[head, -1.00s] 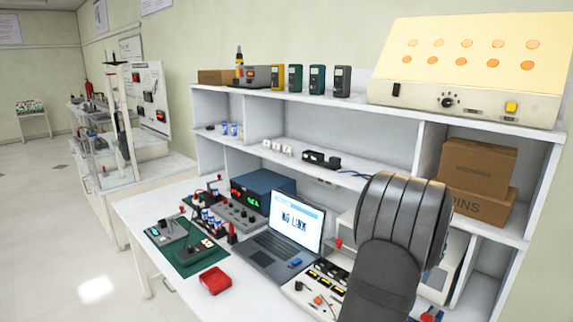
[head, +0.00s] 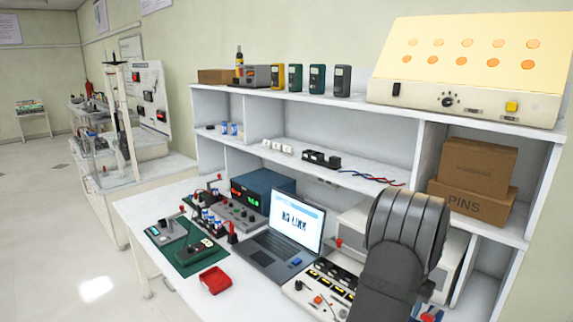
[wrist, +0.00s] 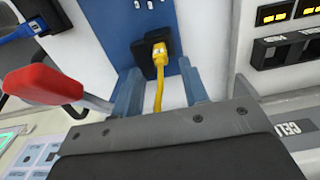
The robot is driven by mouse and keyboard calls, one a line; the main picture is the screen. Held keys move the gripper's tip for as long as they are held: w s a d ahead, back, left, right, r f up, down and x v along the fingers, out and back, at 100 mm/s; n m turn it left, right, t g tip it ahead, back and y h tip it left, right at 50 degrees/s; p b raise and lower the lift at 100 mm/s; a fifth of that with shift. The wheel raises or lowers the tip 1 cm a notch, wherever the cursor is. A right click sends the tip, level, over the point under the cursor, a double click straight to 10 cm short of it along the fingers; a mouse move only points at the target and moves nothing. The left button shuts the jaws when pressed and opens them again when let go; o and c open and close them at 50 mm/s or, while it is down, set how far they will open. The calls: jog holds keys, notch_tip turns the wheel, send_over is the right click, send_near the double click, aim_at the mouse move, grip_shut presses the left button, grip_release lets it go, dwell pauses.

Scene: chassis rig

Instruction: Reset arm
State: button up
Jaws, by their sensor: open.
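My arm rises at the lower right of the head view, in front of the right part of the bench; its gripper end is hidden there. In the wrist view my gripper (wrist: 160,95) is open, with its two blue-grey fingers apart. A yellow cable plug (wrist: 159,55) sits in a black socket on a blue panel (wrist: 115,25), between and beyond the fingertips. The yellow cable runs down between the fingers. I cannot tell whether the fingers touch it. A red-handled lever (wrist: 45,85) lies left of the left finger.
A blue plug (wrist: 20,32) is at the wrist view's upper left, and black modules (wrist: 285,50) at the right. In the head view, a laptop (head: 285,235), a red tray (head: 215,280) and a green mat (head: 195,255) occupy the bench, with shelves (head: 330,110) behind.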

jog(key=shift+r, duration=2.35)
jog(key=shift+o, duration=0.2)
jog(key=o, duration=0.4)
jog(key=shift+d+r, duration=0.15)
jog(key=shift+r, duration=0.1)
jog(key=o, duration=0.9)
jog(key=d+r, duration=0.1)
jog(key=r, duration=0.2)
jog(key=d+r, duration=0.1)
jog(key=r, duration=0.2)
jog(key=s+d+r, duration=0.1)
jog(key=d+r, duration=0.1)
jog(key=r, duration=0.1)
jog(key=shift+c, duration=0.2)
notch_tip(320, 180, up, 7)
jog(key=s+d, duration=0.2)
notch_tip(320, 180, down, 9)
jog(key=s, duration=0.1)
jog(key=shift+a+f+g+y, duration=0.2)
jog(key=shift+a+g+y, duration=0.1)
jog(key=shift+g+y, duration=0.1)
